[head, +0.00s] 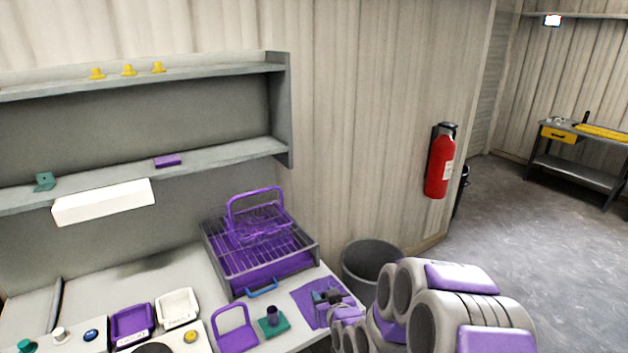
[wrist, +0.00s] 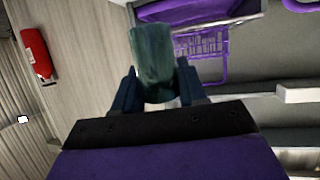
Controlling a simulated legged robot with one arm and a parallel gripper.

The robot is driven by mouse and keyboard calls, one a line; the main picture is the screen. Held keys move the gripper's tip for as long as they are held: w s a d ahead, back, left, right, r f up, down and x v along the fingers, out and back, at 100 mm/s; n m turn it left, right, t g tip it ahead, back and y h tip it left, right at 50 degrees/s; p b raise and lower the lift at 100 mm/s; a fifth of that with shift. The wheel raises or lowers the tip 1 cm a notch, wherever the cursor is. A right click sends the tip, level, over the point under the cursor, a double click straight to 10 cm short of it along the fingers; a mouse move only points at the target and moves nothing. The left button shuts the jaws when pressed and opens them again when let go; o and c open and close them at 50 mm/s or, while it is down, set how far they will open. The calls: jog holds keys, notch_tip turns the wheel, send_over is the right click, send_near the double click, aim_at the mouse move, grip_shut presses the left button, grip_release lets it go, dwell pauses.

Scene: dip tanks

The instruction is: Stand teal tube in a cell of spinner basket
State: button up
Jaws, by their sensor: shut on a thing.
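My gripper (wrist: 157,76) is shut on the teal tube (wrist: 154,58), which stands out beyond the fingers in the wrist view. In the head view my gripper (head: 328,297) is small and dark, above the bench's right end; I cannot clearly make out the tube there. A purple wire basket with a tall handle (head: 258,222), which looks like the spinner basket, sits on a wire rack at the back of the bench. It also shows in the wrist view (wrist: 203,62), behind the tube. The gripper is apart from it, to its front right. Its cells are too small to tell.
The basket's rack (head: 222,262) has raised grey sides. A purple mat (head: 305,295) lies at right. A grey bin (head: 370,257) stands beyond the bench. Shelves (head: 225,155) hang behind.

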jog(key=w+d+r+m+h, duration=0.2)
jog(key=d+r+m+h, duration=0.2)
jog(key=d, duration=0.7)
jog(key=s+a+f+n+g+y, duration=0.1)
jog(key=s+a+f+n+y, duration=0.25)
jog(key=a, duration=0.65)
jog(key=s+a+f+n+g+y, duration=0.15)
jog(key=a+f+n+y, duration=0.25)
jog(key=a, duration=0.6)
jog(key=s+a+f+n+g+y, duration=0.2)
jog(key=s+a+n, duration=0.1)
jog(key=s+a, duration=0.4)
jog(key=s+a+f+n+g+y, duration=0.2)
jog(key=s+a+n, duration=0.1)
jog(key=s+a, duration=0.4)
jog(key=shift+s+a+f+g+p, duration=0.3)
jog(key=shift+a+g+p, duration=0.05)
jog(key=shift+a, duration=0.75)
jog(key=shift+y, duration=0.35)
jog(key=w, duration=0.5)
jog(key=w+f, duration=0.1)
jog(key=w, duration=0.4)
jog(key=w+a, duration=0.1)
jog(key=w, duration=0.4)
jog(key=shift+w+a+f+b, duration=0.1)
jog(key=shift+w+f+b, duration=0.2)
jog(key=shift+w+b, duration=0.05)
jog(key=shift+w+f, duration=0.15)
jog(key=shift+f, duration=1.4)
